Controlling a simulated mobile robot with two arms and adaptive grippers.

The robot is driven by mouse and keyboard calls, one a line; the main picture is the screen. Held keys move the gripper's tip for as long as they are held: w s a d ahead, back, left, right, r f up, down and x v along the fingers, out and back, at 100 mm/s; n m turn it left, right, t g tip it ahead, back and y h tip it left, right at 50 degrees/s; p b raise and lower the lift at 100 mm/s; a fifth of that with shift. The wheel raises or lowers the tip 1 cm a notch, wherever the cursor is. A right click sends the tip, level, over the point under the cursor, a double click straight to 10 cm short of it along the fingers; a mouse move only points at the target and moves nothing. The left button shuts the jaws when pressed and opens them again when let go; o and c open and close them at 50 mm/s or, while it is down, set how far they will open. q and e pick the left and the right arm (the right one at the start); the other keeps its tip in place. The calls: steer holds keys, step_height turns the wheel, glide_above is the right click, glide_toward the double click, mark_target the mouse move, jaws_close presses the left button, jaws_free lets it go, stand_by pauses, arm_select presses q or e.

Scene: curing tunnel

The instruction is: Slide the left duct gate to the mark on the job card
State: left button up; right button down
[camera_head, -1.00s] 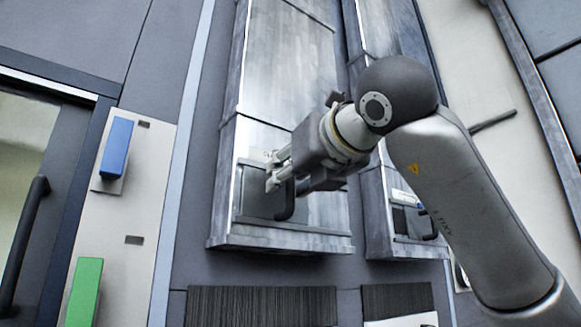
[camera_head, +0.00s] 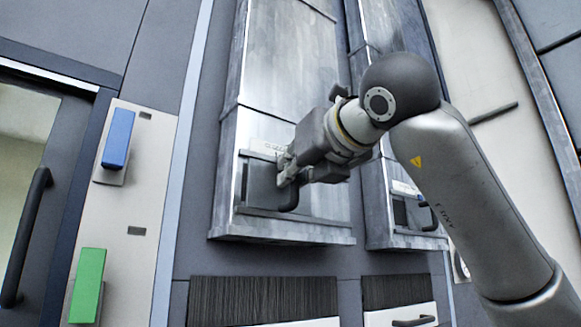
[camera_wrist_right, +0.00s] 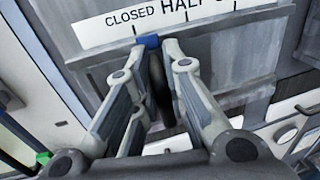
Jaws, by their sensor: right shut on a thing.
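The left duct (camera_head: 290,70) is a tall grey metal box in the head view. Its gate (camera_head: 262,187) is a dark panel low on the front, with a black bar handle (camera_head: 291,198). My right gripper (camera_head: 283,172) is shut on this handle. In the wrist view my right gripper (camera_wrist_right: 165,65) has the dark handle (camera_wrist_right: 160,88) between its fingers. A blue pointer (camera_wrist_right: 150,41) sits just right of the tick under CLOSED on the white scale (camera_wrist_right: 165,18), left of the HALF tick. The scale's right end is cut off. I see no readable job card. My left gripper is out of view.
A second duct (camera_head: 380,140) with its own gate (camera_head: 415,213) stands close on the right, partly behind my right arm. At left are a blue block (camera_head: 117,138) and a green block (camera_head: 87,285) on a pale panel, beside a door handle (camera_head: 25,235).

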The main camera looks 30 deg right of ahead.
steer(key=d, duration=0.4)
steer(key=shift+w+d, duration=0.2)
steer(key=shift+w, duration=0.05)
steer(key=c, duration=1.5)
jaws_free()
steer(key=shift+a, duration=0.2)
steer(key=shift+o, duration=0.2)
steer(key=s, duration=1.2)
steer(key=shift+a, duration=0.35)
